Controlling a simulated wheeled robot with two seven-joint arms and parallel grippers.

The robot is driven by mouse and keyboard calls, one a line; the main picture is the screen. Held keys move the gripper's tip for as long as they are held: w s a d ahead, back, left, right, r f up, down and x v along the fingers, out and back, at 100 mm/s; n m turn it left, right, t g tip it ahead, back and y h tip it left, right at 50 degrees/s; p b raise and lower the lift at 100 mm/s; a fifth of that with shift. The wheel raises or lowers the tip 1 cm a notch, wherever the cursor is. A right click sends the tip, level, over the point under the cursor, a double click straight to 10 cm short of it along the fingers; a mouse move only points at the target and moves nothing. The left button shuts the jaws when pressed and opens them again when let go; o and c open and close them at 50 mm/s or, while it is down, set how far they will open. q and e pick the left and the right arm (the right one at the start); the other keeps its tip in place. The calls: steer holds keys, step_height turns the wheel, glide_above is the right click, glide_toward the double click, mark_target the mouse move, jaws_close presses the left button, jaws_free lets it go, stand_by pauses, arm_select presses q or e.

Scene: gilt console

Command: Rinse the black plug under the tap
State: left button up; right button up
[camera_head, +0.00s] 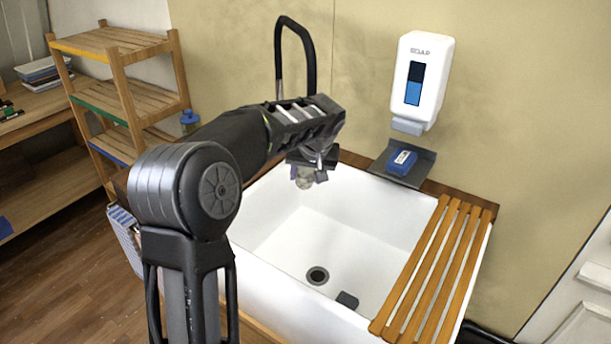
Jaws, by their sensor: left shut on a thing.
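The black arched tap (311,55) rises behind the white sink (390,215). My left arm reaches in over the sink's back left part, in front of the tap's lower part. My left gripper (307,176) points down there, shut on a small pale, roundish thing (304,180), mostly hidden by the fingers; I cannot tell what it is. A small black block-like thing, perhaps the black plug (347,300), lies on the sink floor, just right of the drain (318,276) and apart from it. No water shows. My right gripper is not in view.
A slatted wooden rack (430,275) lies across the sink's right side. A soap dispenser (421,80) hangs on the wall above a grey shelf with a blue block (402,160). A wooden shelf unit (125,85) stands left. The sink's middle is clear.

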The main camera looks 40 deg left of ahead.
arm_select(q)
steer(key=shift+d, duration=0.1)
steer(key=shift+d, duration=0.45)
steer(key=shift+a, duration=0.15)
steer(key=shift+a, duration=0.45)
steer(key=shift+d+b, duration=0.15)
steer(key=shift+b, duration=0.15)
stand_by(0.5)
steer(key=shift+w+d, duration=0.1)
steer(key=shift+d, duration=0.4)
steer(key=shift+b, duration=0.3)
